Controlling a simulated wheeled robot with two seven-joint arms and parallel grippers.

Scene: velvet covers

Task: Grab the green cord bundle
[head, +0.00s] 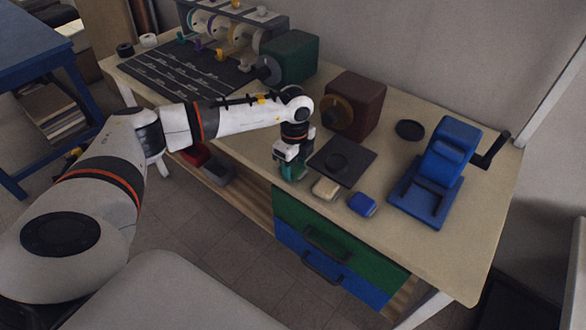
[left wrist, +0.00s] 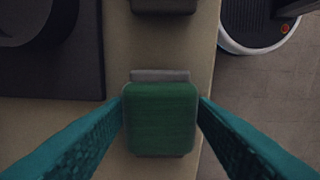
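The green cord bundle (left wrist: 161,118) is a rounded green block with a grey strip at its upper edge in the left wrist view. My left gripper (left wrist: 161,108) has its two teal fingers on either side of it, the tips right at its left and right edges. Whether they press on it, I cannot tell. In the head view my left gripper (head: 291,172) points down at the table's front edge, and its fingers mostly hide the bundle. My right gripper is not in view.
A tan block (head: 325,189) and a blue block (head: 362,204) lie just right of the gripper. Behind are a dark square plate (head: 342,162) and a brown box (head: 354,106). A blue cranked device (head: 437,165) stands right. Green and blue drawers (head: 322,243) are below.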

